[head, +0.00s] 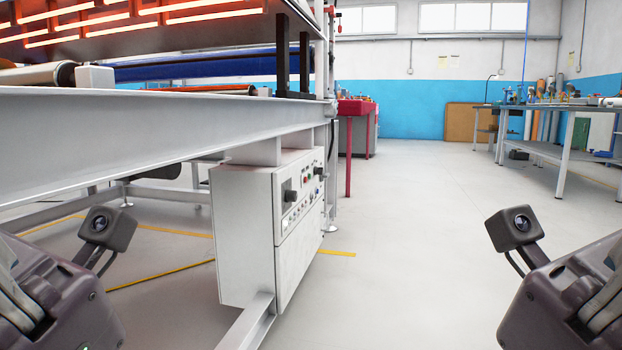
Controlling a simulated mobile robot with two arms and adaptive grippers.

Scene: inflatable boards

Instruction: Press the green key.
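A light grey control box (245,235) hangs under the long machine frame, left of centre in the head view. Its panel (300,196) faces right and is seen at a steep slant. It carries dark knobs and several small coloured keys. The keys are too small for me to tell surely which one is green. My two wrists, each with a small camera, show at the lower left and lower right corners. Both are well apart from the panel. The fingers of both grippers are outside the picture.
The machine's long grey beam (160,140) runs above the box, with glowing heater bars (180,22) over it. A foot rail (250,322) juts out below the box. A red table (357,107) and a workbench (560,155) stand farther back. The floor (430,240) right of the box is clear.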

